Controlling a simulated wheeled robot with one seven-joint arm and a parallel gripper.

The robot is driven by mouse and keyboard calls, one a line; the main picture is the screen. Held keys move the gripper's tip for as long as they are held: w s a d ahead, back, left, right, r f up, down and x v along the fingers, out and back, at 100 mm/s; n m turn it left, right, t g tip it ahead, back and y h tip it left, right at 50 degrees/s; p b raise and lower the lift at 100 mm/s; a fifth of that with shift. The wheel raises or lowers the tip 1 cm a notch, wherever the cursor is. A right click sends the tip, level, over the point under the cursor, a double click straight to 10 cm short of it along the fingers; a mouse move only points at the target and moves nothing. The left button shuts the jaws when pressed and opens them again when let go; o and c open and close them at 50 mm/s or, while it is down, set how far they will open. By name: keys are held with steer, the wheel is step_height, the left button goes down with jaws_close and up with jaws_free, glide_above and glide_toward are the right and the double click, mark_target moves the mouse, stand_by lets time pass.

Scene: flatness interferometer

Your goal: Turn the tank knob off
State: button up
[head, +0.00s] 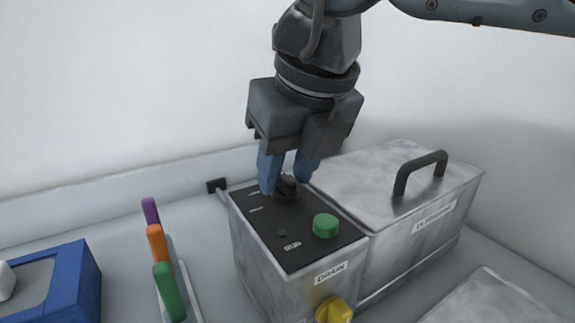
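The tank (408,189) is a grey metal box with a lidded right part and a black handle. Its control box at the left has a black top panel (300,252). A black knob (287,188) sits at the back of that panel. My gripper (285,182) points down over the knob, with its two blue fingers on either side of it. The fingers stand apart, and I cannot tell whether they press on the knob. They partly hide the knob, and its pointer direction is not clear.
A green button (326,225) is on the panel near the knob. A yellow drain valve handle (334,310) sticks out at the front. Purple, orange (157,243) and green handles stand in a rack at the left, beside a blue box (78,280).

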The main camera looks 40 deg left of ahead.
steer(key=v, duration=0.7)
steer(key=shift+r, duration=0.35)
steer(key=shift+d, duration=0.1)
